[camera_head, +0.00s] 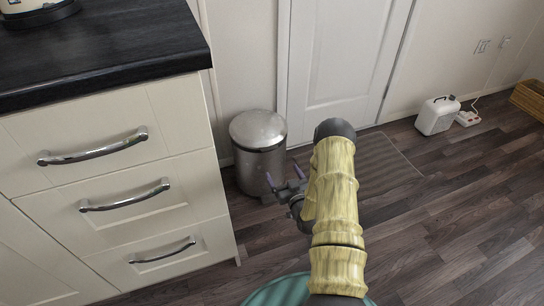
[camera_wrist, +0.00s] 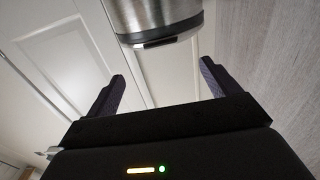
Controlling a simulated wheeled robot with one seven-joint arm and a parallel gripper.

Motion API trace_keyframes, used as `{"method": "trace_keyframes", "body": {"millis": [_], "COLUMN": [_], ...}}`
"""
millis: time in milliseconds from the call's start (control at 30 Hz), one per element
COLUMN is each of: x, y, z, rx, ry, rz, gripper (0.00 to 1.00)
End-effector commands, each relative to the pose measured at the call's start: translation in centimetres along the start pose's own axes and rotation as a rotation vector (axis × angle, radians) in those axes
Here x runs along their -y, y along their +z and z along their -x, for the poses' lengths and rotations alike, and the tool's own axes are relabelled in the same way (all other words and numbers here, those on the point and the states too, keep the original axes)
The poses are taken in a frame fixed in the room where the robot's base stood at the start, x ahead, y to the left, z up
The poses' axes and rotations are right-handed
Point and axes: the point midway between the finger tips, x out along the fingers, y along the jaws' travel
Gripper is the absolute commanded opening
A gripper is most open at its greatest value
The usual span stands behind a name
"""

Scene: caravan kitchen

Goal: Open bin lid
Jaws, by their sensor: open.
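A round metal bin (camera_head: 262,165) stands on the floor between the drawer cabinet and the white door. Its domed silver lid (camera_head: 258,129) is down. My gripper (camera_head: 284,177) is open and empty, in front of the bin's lower right side in the head view. In the wrist view, my gripper's two purple fingers (camera_wrist: 162,82) are spread apart. The bin's steel body (camera_wrist: 162,14) shows at the top of that view, with a dark band at its edge. Most of the bin is outside the wrist view.
A cream cabinet (camera_head: 118,185) with drawers and a dark worktop (camera_head: 110,45) stands close on the left. A white door (camera_head: 340,55) is behind the bin, with a grey mat (camera_head: 385,165) before it. A white canister (camera_head: 437,116) stands at right. The floor at right is mostly clear.

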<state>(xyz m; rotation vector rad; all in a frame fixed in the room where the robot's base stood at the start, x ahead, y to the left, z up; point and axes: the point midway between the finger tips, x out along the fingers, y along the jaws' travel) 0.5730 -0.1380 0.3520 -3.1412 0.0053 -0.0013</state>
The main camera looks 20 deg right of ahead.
Motion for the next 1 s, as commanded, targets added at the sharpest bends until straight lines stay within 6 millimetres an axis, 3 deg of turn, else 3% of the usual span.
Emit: {"method": "trace_keyframes", "body": {"millis": [600, 767, 1000], "x": [0.0, 0.0, 0.0], "y": [0.3, 0.1, 0.0], "z": [-10.6, -11.7, -11.8], "rx": [-0.001, 0.000, 0.001], "ry": [-0.001, 0.000, 0.000], "rz": [0.002, 0.000, 0.000], "gripper": [0.88, 0.88, 0.88]}}
